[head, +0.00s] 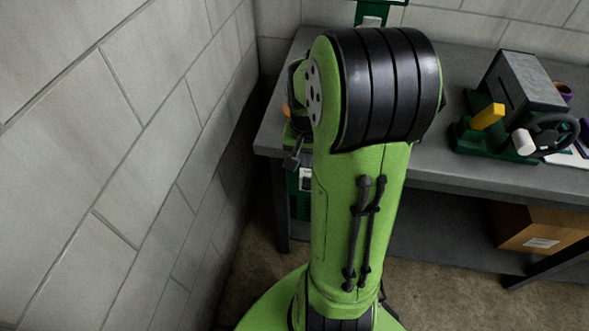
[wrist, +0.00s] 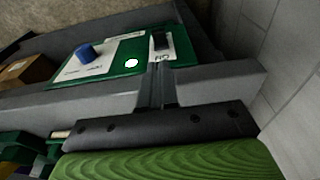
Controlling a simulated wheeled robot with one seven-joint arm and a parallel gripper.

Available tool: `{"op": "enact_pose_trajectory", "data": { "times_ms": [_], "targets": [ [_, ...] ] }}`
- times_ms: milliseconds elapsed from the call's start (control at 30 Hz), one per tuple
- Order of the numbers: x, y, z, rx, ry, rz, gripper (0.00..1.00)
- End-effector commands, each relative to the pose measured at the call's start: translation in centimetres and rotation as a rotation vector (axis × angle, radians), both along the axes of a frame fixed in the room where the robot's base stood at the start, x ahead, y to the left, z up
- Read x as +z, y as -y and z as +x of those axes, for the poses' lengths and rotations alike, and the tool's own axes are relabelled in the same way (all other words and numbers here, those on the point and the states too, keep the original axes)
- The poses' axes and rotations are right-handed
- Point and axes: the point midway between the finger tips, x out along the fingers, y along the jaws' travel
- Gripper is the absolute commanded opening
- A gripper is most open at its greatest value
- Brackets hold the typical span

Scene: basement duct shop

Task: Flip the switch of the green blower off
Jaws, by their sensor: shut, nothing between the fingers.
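In the wrist view a green panel (wrist: 125,67) carries a white label, a blue knob (wrist: 86,53), a round white spot and a black switch (wrist: 160,41) with lettering beside it. Which way the switch is set I cannot tell. Part of a green unit with a white label (head: 304,180) shows below the bench's left end in the head view, beside my arm. My gripper (head: 292,160) is shut and empty, pointing down near it. In the wrist view my gripper (wrist: 158,72) lies near the switch and lettering; contact cannot be told.
The grey workbench (head: 455,178) carries a green machine with a yellow handle (head: 487,117) and a black wheel (head: 553,133) at right. A cardboard box (head: 543,230) sits beneath. A block wall (head: 130,130) stands close on the left. My arm hides part of the bench.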

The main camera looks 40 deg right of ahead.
Motion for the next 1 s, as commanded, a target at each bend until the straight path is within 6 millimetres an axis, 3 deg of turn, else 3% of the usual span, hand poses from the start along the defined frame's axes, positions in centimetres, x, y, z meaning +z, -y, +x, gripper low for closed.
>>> {"op": "enact_pose_trajectory", "data": {
  "times_ms": [267,500,700,1000],
  "targets": [
    [-0.9,0.0,0.1,0.002,-0.001,0.001,0.00],
    [-6.0,0.5,0.4,0.002,-0.003,0.004,0.00],
    [-9.2,0.9,0.7,0.002,-0.001,0.002,0.00],
    [-9.8,1.0,0.9,0.003,0.001,0.000,0.00]
  ]
}}
